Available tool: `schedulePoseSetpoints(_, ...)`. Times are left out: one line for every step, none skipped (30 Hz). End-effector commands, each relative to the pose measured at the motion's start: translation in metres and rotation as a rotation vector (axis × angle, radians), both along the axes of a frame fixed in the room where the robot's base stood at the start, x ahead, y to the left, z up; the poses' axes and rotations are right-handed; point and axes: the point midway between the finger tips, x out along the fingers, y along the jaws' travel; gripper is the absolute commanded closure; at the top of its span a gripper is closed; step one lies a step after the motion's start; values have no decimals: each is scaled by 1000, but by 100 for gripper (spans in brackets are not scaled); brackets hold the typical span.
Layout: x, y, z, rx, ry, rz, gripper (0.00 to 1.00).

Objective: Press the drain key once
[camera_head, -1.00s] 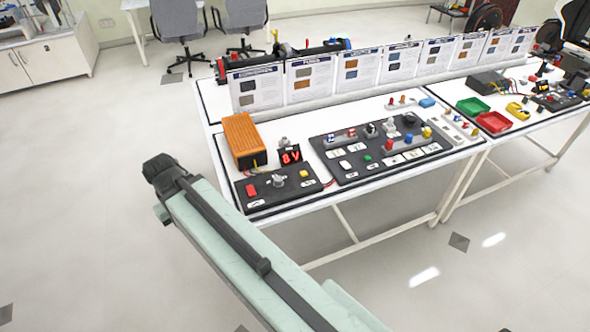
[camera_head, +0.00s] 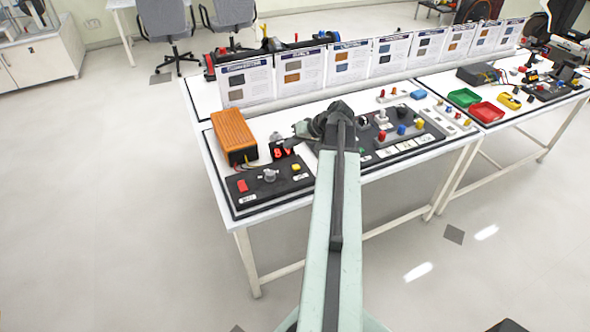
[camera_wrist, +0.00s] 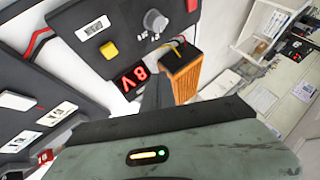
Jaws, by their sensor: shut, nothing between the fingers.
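My gripper (camera_head: 301,128) is shut and empty, above the bench near the red-digit display (camera_head: 282,150). In the wrist view its dark tip (camera_wrist: 156,90) is beside that display (camera_wrist: 134,77). The left dark panel (camera_head: 252,190) carries a red key (camera_head: 243,186), a grey knob (camera_head: 270,175) and a yellow key (camera_head: 296,167). The wrist view also shows the yellow key (camera_wrist: 109,50) and a white key (camera_wrist: 16,100) on the other dark panel (camera_wrist: 25,75). My arm hides part of that panel in the head view. Labels are too small to read; I cannot tell which key is drain.
An orange box (camera_head: 233,135) with wires stands behind the left panel. Upright printed cards (camera_head: 300,78) line the bench behind. Coloured parts stand on the right panel, and green (camera_head: 464,97) and red (camera_head: 487,112) trays lie farther right. The front floor is clear.

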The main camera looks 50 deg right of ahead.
Motion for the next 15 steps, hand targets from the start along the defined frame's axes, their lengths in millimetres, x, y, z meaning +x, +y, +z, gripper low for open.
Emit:
schedulePoseSetpoints(-7, -14, 1, -1, -19, -21, 100)
schedulePoseSetpoints(-9, -19, 2, -2, -27, -27, 100)
schedulePoseSetpoints(-12, -23, 4, -4, -36, -34, 100)
schedulePoseSetpoints(-13, -26, 4, -4, -41, -38, 100)
schedulePoseSetpoints(-14, -27, 5, -4, -43, -40, 100)
schedulePoseSetpoints(-15, -28, 5, -5, -45, -41, 100)
schedulePoseSetpoints(-15, -28, 5, -4, -46, -41, 100)
schedulePoseSetpoints(-15, -28, 5, -4, -46, -41, 100)
schedulePoseSetpoints(-14, -28, 5, -4, -45, -40, 100)
schedulePoseSetpoints(-14, -28, 5, -4, -45, -40, 100)
schedulePoseSetpoints(-14, -27, 5, -4, -45, -39, 100)
schedulePoseSetpoints(-14, -27, 5, -4, -45, -39, 100)
schedulePoseSetpoints(-14, -27, 5, -4, -45, -39, 100)
schedulePoseSetpoints(-14, -27, 5, -4, -45, -39, 100)
schedulePoseSetpoints(-14, -27, 4, -4, -44, -39, 100)
